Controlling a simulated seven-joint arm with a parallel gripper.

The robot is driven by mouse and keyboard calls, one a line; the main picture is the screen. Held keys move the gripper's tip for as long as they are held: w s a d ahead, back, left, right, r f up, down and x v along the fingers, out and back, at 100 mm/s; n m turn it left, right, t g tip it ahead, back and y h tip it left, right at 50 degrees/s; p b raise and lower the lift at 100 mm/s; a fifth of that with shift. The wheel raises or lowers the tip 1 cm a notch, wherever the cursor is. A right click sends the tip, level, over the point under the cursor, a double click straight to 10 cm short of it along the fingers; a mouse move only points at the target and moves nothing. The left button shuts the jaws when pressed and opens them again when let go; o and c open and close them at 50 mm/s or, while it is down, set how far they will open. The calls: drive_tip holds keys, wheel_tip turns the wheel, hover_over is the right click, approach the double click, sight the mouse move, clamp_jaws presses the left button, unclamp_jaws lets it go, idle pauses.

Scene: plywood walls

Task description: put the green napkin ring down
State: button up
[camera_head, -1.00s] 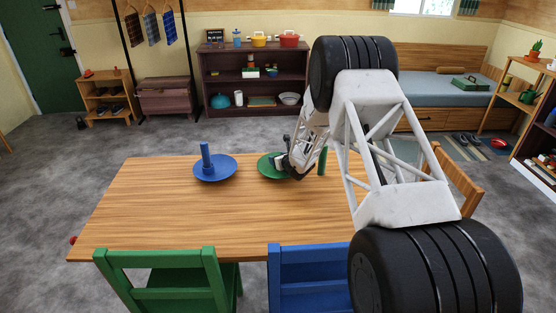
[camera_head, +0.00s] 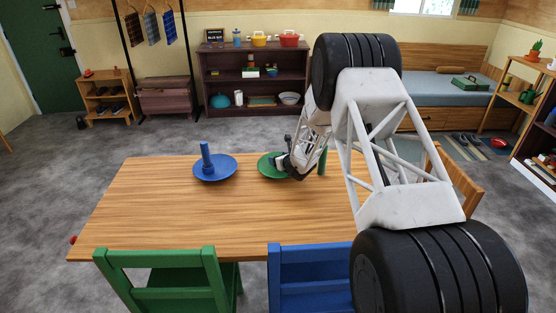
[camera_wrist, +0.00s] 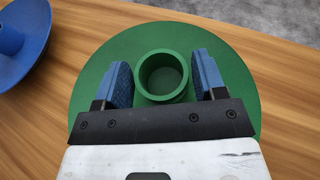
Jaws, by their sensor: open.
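The green napkin ring (camera_wrist: 163,77) stands upright on the green plate (camera_wrist: 105,62) in the wrist view, its round opening facing the camera. My gripper (camera_wrist: 165,73) is open, with one blue-padded finger on each side of the ring. Narrow gaps show between the ring and both fingers. In the head view the green plate (camera_head: 266,163) lies on the table, and my gripper (camera_head: 283,159) is over its right part. The ring is too small and covered to make out there.
The wooden table (camera_head: 150,220) holds a blue plate (camera_head: 228,172) with a blue upright piece (camera_head: 206,157) left of the green plate. A green upright piece (camera_head: 322,161) stands to the right, partly behind my arm. Green (camera_head: 160,283) and blue (camera_head: 308,278) chairs stand at the near edge.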

drive_tip(key=shift+v, duration=5.55)
drive_tip(key=shift+s+a+r, duration=0.1)
drive_tip(key=shift+s+r, duration=0.15)
drive_tip(key=shift+r, duration=0.2)
drive_tip(key=s+a+r+n+g+y, duration=0.25)
drive_tip(key=s+r+n, duration=0.55)
drive_tip(key=s+r, duration=0.4)
drive_tip(key=s+a+r+n+g+y, duration=0.1)
drive_tip(key=s+a+r+n+g, duration=0.25)
drive_tip(key=s+r+n, duration=0.6)
drive_tip(key=s+d+r+n+g+h, duration=0.1)
drive_tip(key=s+d+r+n+h, duration=0.1)
drive_tip(key=s, duration=1.1)
drive_tip(key=s+d+r+n+g+h, duration=0.1)
drive_tip(key=s+d+r+n+h, duration=0.2)
drive_tip(key=s, duration=1)
drive_tip(key=s+d+r+n+g+h, duration=0.1)
drive_tip(key=s+d+n+h, duration=0.4)
drive_tip(key=s, duration=0.7)
drive_tip(key=d+r+n, duration=0.1)
drive_tip(key=d+n, duration=0.1)
drive_tip(key=shift+s+d+r+n, duration=0.3)
drive_tip(key=shift+s+d+n, duration=0.05)
drive_tip(key=shift+s+d, duration=0.05)
